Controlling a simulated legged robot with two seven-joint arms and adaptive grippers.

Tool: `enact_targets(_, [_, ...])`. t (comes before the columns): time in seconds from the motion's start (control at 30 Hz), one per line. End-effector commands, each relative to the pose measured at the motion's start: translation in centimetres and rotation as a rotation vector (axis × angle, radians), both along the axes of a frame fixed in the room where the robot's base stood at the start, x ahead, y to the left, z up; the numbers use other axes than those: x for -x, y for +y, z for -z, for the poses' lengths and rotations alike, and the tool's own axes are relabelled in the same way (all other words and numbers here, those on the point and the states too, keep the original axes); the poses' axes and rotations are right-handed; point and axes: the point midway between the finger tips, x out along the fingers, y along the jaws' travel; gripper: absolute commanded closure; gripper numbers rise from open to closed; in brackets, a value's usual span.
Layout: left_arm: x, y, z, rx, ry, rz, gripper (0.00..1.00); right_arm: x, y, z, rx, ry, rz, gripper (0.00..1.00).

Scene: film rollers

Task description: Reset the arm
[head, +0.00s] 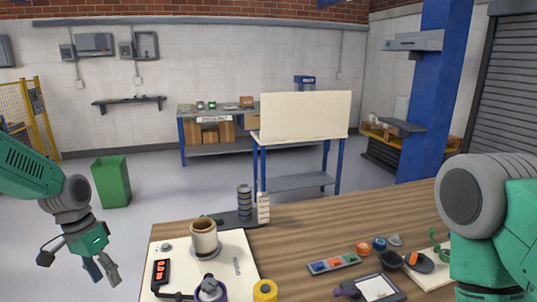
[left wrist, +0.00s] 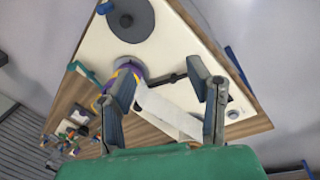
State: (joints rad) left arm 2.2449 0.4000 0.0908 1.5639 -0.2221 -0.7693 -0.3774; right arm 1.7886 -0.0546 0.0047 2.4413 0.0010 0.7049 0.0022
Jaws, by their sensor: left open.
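My left gripper (head: 104,275) hangs at the left of the head view, beside the table's left edge, with its fingers pointing down. In the left wrist view its two grey fingers (left wrist: 168,85) are spread apart, and nothing is clearly held between them. A whitish strip shows behind the fingers; I cannot tell what it is. My right arm shows at the right edge of the head view, but its gripper is out of the picture.
The wooden table (head: 310,235) bears a white board (head: 215,262) with a tan-and-white cup-like roller (head: 203,236), a black-and-orange device (head: 161,272) and a purple-rimmed part (head: 211,290). A grey stack (head: 244,202) stands behind. A green bin (head: 111,182) stands on the floor.

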Motion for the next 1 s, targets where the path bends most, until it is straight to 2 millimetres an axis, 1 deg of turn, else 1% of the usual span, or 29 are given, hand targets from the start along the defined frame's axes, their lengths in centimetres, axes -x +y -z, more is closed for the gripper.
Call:
enact_targets(0.03, [0.4,-0.4,0.9,-0.003,0.005,-0.003,0.54,-0.1,0.0,0.0,0.0,-0.002,0.0,0.54])
enact_targets(0.17, [1.4,-1.5,3.3,-0.005,0.007,-0.019,0.54,-0.1,0.0,0.0,0.0,-0.002,0.0,0.54])
enact_targets(0.27, [2.7,-2.5,5.3,-0.009,0.007,-0.035,0.54,-0.1,0.0,0.0,0.0,-0.003,0.0,0.54])
enact_targets(0.37, [4.5,-3.6,7.6,-0.015,0.006,-0.054,0.54,-0.1,0.0,0.0,0.0,-0.002,0.0,0.54])
enact_targets(0.47, [6.9,-4.8,10.2,-0.021,0.009,-0.08,0.54,-0.1,0.0,0.0,0.0,-0.002,0.0,0.54])
enact_targets(0.57, [10.0,-6.1,13.2,-0.033,0.013,-0.112,0.54,-0.1,0.0,0.0,0.0,-0.001,0.0,0.54])
enact_targets(0.6, [11.8,-6.7,14.5,-0.039,0.016,-0.129,0.54,0.0,0.0,0.0,0.0,-0.001,0.0,0.54])
enact_targets(0.67, [14.8,-7.5,16.5,-0.052,0.02,-0.159,0.54,0.0,0.0,0.0,0.0,-0.001,0.0,0.54])
enact_targets(0.7, [17.2,-7.9,17.8,-0.064,0.023,-0.181,0.54,0.0,0.0,0.0,0.0,-0.001,0.0,0.54])
enact_targets(0.77, [20.6,-8.4,19.1,-0.082,0.022,-0.213,0.54,0.0,0.0,0.0,0.0,-0.001,0.0,0.54])
enact_targets(0.8, [22.8,-8.6,19.8,-0.095,0.02,-0.233,0.54,0.0,0.0,0.0,0.0,-0.001,0.0,0.54])
enact_targets(0.87, [25.7,-8.8,20.3,-0.113,0.015,-0.259,0.54,-0.1,0.0,0.0,0.0,-0.001,0.0,0.54])
enact_targets(0.9, [27.5,-8.8,20.5,-0.125,0.012,-0.276,0.54,-0.1,0.0,0.0,0.0,-0.001,0.0,0.54])
enact_targets(1.0, [31.5,-8.6,20.4,-0.156,0.003,-0.307,0.54,-0.1,0.0,0.0,0.0,-0.001,0.0,0.54])
